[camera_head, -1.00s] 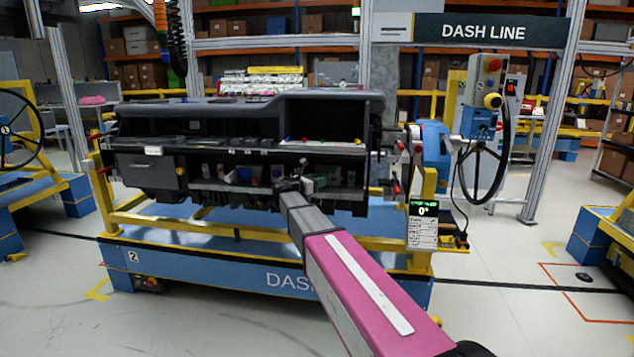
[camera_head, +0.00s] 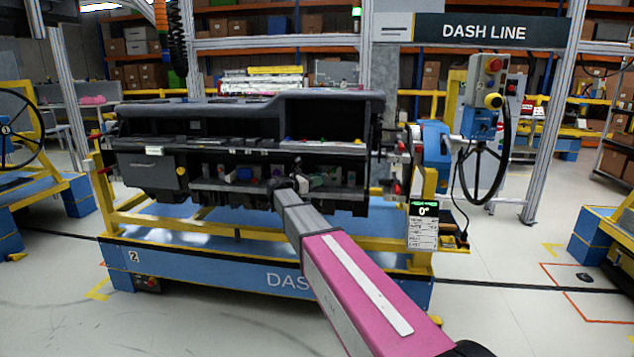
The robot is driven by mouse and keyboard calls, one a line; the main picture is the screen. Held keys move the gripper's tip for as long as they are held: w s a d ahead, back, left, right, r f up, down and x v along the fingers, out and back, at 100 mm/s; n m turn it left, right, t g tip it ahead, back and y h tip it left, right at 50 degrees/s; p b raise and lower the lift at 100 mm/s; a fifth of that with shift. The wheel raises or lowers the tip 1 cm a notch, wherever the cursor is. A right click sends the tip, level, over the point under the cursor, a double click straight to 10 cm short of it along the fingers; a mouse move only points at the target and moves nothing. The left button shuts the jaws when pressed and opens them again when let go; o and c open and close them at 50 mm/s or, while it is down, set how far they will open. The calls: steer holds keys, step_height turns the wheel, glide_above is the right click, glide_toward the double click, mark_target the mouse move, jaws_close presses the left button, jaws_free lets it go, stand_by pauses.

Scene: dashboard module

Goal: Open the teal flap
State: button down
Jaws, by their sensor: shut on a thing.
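The dark dashboard module (camera_head: 235,108) stands on a yellow and blue carrier. My gripper (camera_head: 290,183) reaches into its open lower bay, right of the middle. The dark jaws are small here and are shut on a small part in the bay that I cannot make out. A small pale teal-green patch (camera_head: 318,181) shows just to the right of the jaws. I cannot tell whether this is the teal flap or how far it stands open. My own wrist hides part of the bay's lower edge.
Several small coloured parts, one of them a blue round one (camera_head: 244,174), sit in the bay left of my gripper. A dark box front (camera_head: 150,172) fills the module's left end. A yellow post with a display (camera_head: 424,210) stands at right.

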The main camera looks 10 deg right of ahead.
steer(key=shift+w+a+m+g+h, duration=0.25)
steer(key=shift+a+m+g, duration=0.3)
steer(key=shift+m+g, duration=0.9)
steer(key=shift+w+a+m+g+h, duration=0.25)
steer(key=shift+a+m+g, duration=0.4)
steer(key=shift+g, duration=1.35)
steer(key=shift+w+a+m+g+h, duration=0.2)
steer(key=shift+w+a+m+g, duration=0.15)
steer(key=shift+m+g, duration=1.2)
steer(key=shift+s+a+g, duration=0.1)
steer(key=shift+g, duration=0.4)
steer(key=c, duration=1)
jaws_free()
steer(key=shift+c, duration=0.2)
steer(key=shift+a, duration=0.1)
